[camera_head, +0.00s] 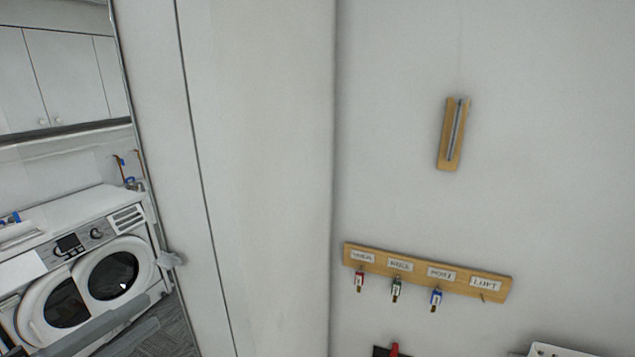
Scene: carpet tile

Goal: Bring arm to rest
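Two grey parallel bars at the lower left of the head view look like the fingers of my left gripper (139,318). They are apart with a gap between them and hold nothing that I can see. They show in front of the white washing machine (100,222) and the floor. My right gripper is not in view.
On the wall to the right hang a wooden strip (443,150) and a labelled key rack (420,268) with several hooks and 3 keys. A white basket (556,350) shows at the bottom right.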

